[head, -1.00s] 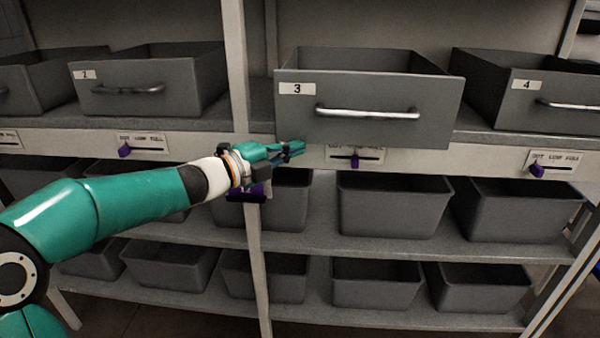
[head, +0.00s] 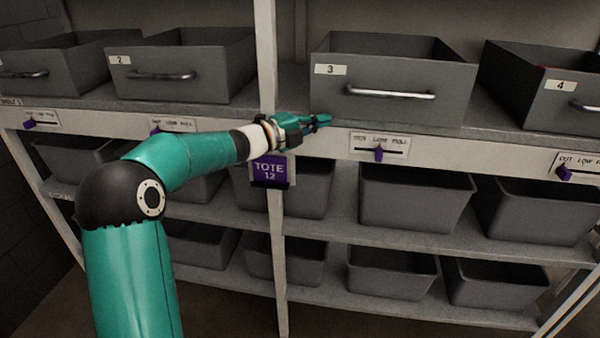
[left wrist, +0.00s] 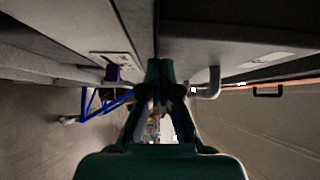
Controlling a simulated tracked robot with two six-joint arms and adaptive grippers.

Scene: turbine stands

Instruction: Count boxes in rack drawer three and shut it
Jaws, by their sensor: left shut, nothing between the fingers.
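Drawer three (head: 345,103) is a grey open-topped bin with a "3" label and a metal handle (head: 390,92). It sits on the upper shelf, its front close to the shelf edge. Part of its inside shows from above as bare and dark; I see no boxes there, but its floor is hidden. My left gripper (head: 322,120) is shut and empty at the drawer's lower left corner; I cannot tell if it touches. In the left wrist view the closed fingers (left wrist: 165,75) point forward with a handle at their right. My right gripper is not in view.
Drawer two (head: 180,75) and drawer four (head: 530,90) flank it; something reddish shows in four. A rack post (head: 266,60) with a "TOTE 12" tag (head: 270,170) stands beside my gripper. A slider label (head: 379,147) is below drawer three. Grey totes (head: 415,195) fill the lower shelves.

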